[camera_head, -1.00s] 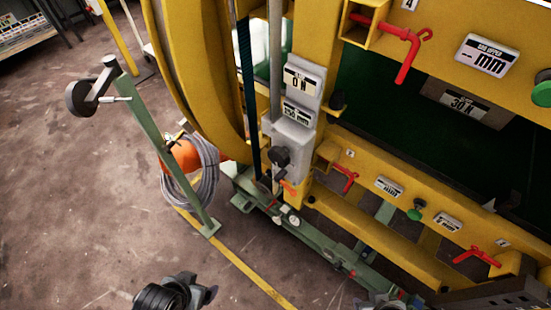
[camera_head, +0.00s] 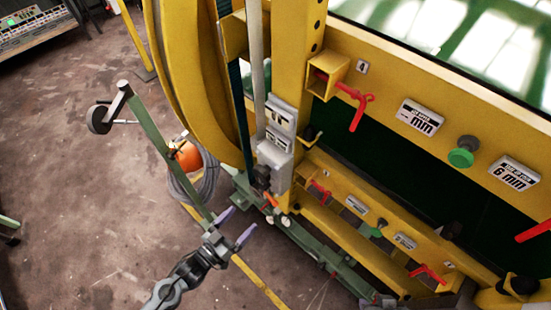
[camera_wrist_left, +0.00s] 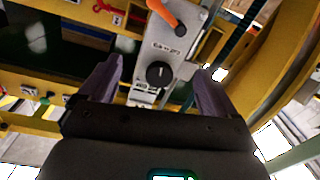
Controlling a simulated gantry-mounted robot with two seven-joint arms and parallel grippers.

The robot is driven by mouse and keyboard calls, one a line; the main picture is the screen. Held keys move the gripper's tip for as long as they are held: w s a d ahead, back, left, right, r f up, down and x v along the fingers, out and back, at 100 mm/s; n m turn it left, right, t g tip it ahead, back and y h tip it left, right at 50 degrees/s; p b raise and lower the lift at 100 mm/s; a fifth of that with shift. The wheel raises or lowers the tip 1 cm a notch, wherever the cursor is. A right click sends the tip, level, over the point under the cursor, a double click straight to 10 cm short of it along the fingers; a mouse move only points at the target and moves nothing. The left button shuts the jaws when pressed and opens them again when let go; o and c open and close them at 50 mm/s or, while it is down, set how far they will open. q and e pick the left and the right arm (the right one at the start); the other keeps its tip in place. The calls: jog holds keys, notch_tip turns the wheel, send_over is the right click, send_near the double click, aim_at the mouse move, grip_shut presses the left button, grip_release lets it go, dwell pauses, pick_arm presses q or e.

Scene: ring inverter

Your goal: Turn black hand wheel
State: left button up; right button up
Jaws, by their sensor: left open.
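A round black knob with a white mark (camera_wrist_left: 158,73) sits on a grey plate in the left wrist view, framed between my finger tips but farther off. In the head view a dark knob (camera_head: 262,178) shows on the lower grey box of the yellow frame; I cannot be sure it is the same one. A dark wheel with a crank arm (camera_head: 99,119) also stands atop the green post at left. My left gripper (camera_head: 236,226), with purple fingers, is open and empty, reaching toward the machine below the grey box. No contact with a knob or wheel shows.
The green post (camera_head: 155,145) with coiled grey cable (camera_head: 190,182) stands left of my gripper. The yellow frame carries red handles (camera_head: 356,105) and green knobs (camera_head: 463,152). An orange lever (camera_wrist_left: 163,14) is near the black knob. The floor at left is mostly clear.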

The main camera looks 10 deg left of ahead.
pick_arm(q)
notch_tip(320, 180, up, 4)
jog(key=w+m+p, duration=0.1)
jog(key=w+p, duration=0.1)
jog(key=p, duration=0.5)
send_near(259, 176)
jog(key=shift+m+h, duration=0.3)
jog(key=shift+h, duration=0.1)
jog(key=x, duration=1)
jog(key=shift+w+a+f+p, duration=0.15)
jog(key=shift+w+f+p, duration=0.1)
jog(key=shift+w+p, duration=0.05)
pick_arm(e)
notch_tip(259, 176, up, 10)
jog(key=d, duration=0.1)
jog(key=shift+d, duration=0.15)
pick_arm(q)
jog(key=shift+c, duration=0.5)
jog(key=c, duration=0.9)
jog(key=shift+m, duration=0.3)
pick_arm(e)
jog(key=shift+f, duration=0.1)
